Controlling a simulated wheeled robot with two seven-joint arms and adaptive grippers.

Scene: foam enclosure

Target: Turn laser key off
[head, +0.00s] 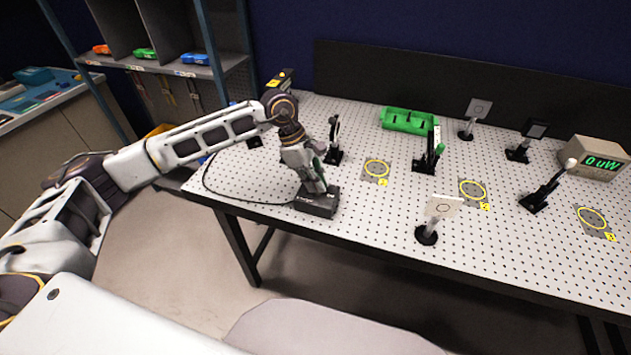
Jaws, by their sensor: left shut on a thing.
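A small black box (318,203) with a cable stands near the front left edge of the perforated table. My left gripper (316,186) points down onto the top of this box and is shut on the laser key there. The key is hidden by the fingers, so its angle cannot be told. A meter (597,160) at the right end of the table reads "0 uW" in green. My right gripper is not in view.
The white perforated table (300,247) carries a green tray (408,121), a white card on a post (443,207) and several dark optic mounts. Yellow rings (377,169) mark spots on it.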

